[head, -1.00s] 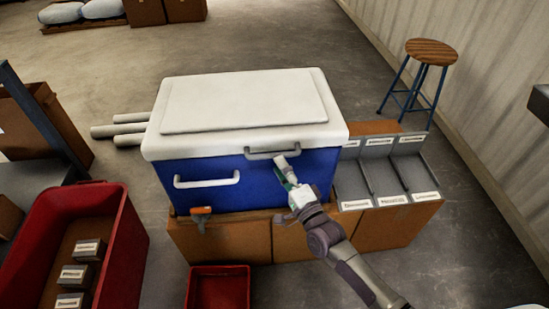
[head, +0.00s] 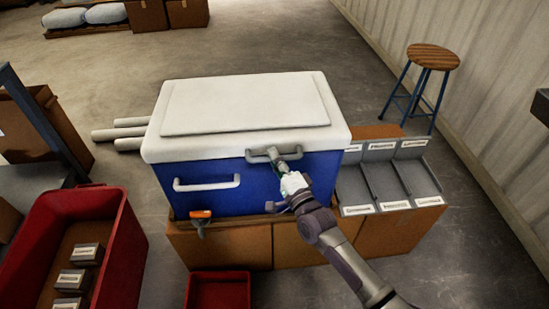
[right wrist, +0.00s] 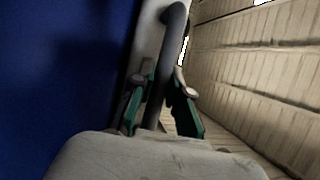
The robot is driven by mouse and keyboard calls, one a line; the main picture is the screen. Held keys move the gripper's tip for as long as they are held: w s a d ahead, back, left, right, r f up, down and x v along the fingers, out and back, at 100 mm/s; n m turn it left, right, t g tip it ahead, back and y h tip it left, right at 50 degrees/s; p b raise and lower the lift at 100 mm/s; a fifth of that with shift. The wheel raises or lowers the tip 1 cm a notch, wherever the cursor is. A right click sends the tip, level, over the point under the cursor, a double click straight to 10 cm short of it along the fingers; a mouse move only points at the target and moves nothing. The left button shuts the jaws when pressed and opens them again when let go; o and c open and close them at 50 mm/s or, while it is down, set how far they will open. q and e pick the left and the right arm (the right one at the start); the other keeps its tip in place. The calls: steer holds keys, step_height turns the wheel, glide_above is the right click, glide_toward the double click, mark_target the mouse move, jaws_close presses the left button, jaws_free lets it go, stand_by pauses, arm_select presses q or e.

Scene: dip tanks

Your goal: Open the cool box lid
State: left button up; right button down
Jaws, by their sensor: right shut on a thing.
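The cool box (head: 245,184) is blue with a white lid (head: 250,103), which lies closed on top. A grey handle (head: 258,158) is on the lid's front edge, and a white handle (head: 207,184) is on the box's front wall. My right gripper (head: 276,160) is at the right part of the grey handle and shut on it. In the right wrist view the gripper (right wrist: 160,105) has its green-padded fingers on either side of the dark handle bar (right wrist: 168,60). My left gripper is not in view.
The box stands on brown cartons (head: 240,248). A grey divided tray (head: 385,182) is close on its right. Red bins stand at the left (head: 110,245) and below the box (head: 220,289). A stool (head: 433,57) stands back right on open floor.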

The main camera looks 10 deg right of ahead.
stand_by(0.3)
step_height(320, 180, up, 2)
steer(key=shift+w+p, duration=0.15)
steer(key=shift+p, duration=1.05)
steer(key=w+r+g+p, duration=0.1)
steer(key=w+r+p, duration=0.2)
steer(key=r+p, duration=0.4)
steer(key=w+r+m+g+h+p, duration=0.1)
steer(key=w+r+p, duration=0.2)
steer(key=r+p, duration=0.4)
steer(key=w+r+g+p, duration=0.1)
steer(key=w+r+p, duration=0.2)
steer(key=r+p, duration=0.4)
steer(key=shift+r+m+p, duration=0.25)
steer(key=shift+m+p, duration=0.05)
steer(key=shift+w, duration=0.1)
